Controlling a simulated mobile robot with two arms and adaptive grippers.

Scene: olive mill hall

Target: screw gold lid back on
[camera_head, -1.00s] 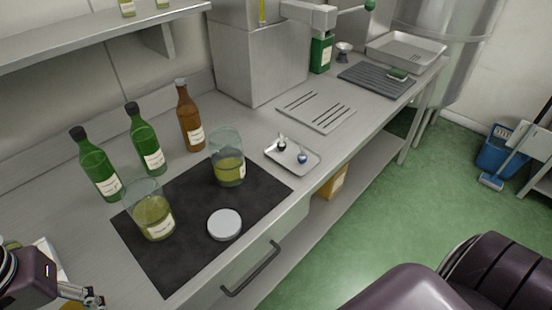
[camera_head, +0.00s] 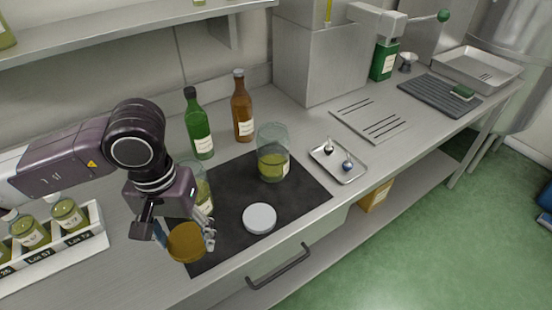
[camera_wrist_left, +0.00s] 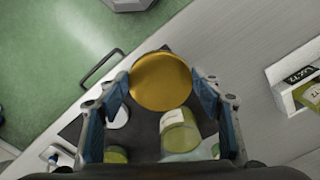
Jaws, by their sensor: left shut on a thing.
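My left gripper (camera_head: 182,243) is shut on the gold lid (camera_head: 186,241) and holds it above the front left part of the black mat. In the left wrist view the gold lid (camera_wrist_left: 160,82) sits between the two fingers. A glass jar with green-yellow contents (camera_head: 203,190) stands on the mat just behind my gripper, partly hidden by it. A second open jar (camera_head: 272,153) stands farther right at the back of the mat. A silver-white lid (camera_head: 259,218) lies flat on the mat (camera_head: 232,245). My right gripper is not in view.
A white rack (camera_head: 62,250) with several labelled jars stands at the left. A green bottle (camera_head: 198,124) and a brown bottle (camera_head: 243,106) stand behind the mat. A small metal tray (camera_head: 336,172) lies to the right. A shelf (camera_head: 120,28) hangs above the counter.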

